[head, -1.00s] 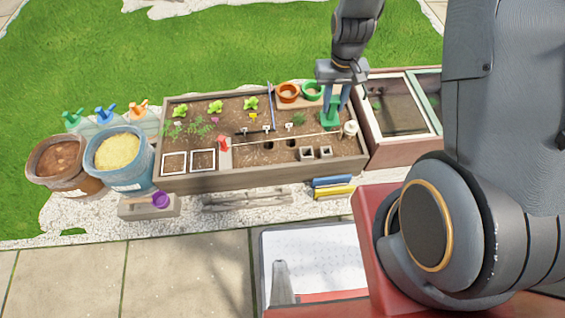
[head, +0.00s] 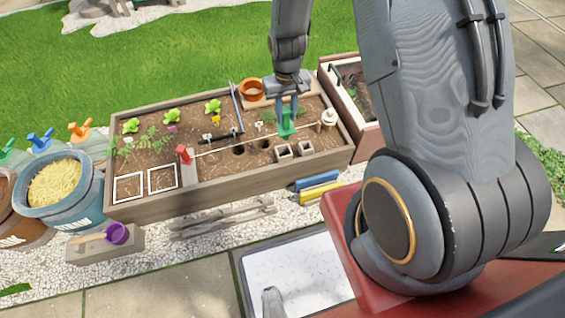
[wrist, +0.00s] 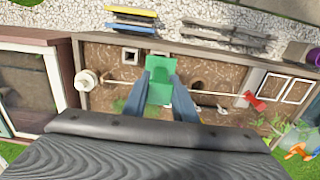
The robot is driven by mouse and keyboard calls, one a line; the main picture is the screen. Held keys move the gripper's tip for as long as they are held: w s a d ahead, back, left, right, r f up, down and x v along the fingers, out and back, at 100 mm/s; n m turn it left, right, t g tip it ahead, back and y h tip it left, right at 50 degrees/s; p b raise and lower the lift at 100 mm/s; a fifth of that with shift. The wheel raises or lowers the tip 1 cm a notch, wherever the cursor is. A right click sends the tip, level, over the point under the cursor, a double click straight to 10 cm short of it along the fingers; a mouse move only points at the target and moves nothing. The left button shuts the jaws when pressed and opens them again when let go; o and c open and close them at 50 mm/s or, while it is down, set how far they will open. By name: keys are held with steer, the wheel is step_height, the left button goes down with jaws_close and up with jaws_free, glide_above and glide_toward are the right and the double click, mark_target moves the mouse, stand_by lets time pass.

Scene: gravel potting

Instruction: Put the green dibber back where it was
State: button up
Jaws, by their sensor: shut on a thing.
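The green dibber (head: 287,123) is between the two fingers of my gripper (head: 287,112), which is shut on it, above the right part of the soil bed. In the wrist view the dibber (wrist: 160,85) shows as a green block between the fingertips (wrist: 160,88). Its lower end is hidden, so I cannot tell whether it touches the soil. Two dark holes (head: 238,150) lie in the soil to its left. I see no clear holder for the dibber.
A string runs from a red peg (head: 184,153) to a white reel (head: 328,118), close by the dibber. An orange pot (head: 251,89) stands behind. A glazed frame (wrist: 22,80) adjoins the bed. Seedlings grow at the left.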

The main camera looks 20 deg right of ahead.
steer(key=b, duration=0.3)
glide_above(284, 139)
steer(key=w, duration=0.3)
steer(key=f, duration=0.3)
steer(key=d+f, duration=0.1)
steer(key=f, duration=0.1)
steer(key=shift+f, duration=0.25)
step_height(284, 139, down, 10)
steer(key=b, duration=0.3)
steer(key=shift+f, duration=0.15)
steer(key=o, duration=1)
